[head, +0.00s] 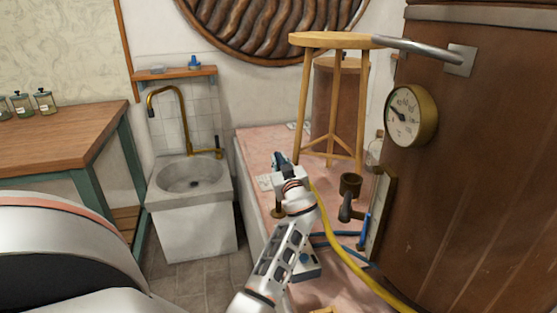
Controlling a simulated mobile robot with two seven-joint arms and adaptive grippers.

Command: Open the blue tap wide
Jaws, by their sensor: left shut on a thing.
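My left gripper (280,160) is near the middle of the head view, above the left part of the pink-topped platform. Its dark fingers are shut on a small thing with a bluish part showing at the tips. This fits the blue tap, but the fingers and wrist hide most of it, so its shape and how far it is turned cannot be told. A small brass fitting (278,212) shows just below and left of the wrist. My right gripper is not in view.
A large brown vessel (470,180) with a dial gauge (410,115) fills the right. A wooden stool (335,42) stands behind. A yellow hose (345,255) and blue hoses (335,236) cross the platform (262,145). A sink (190,176) stands left.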

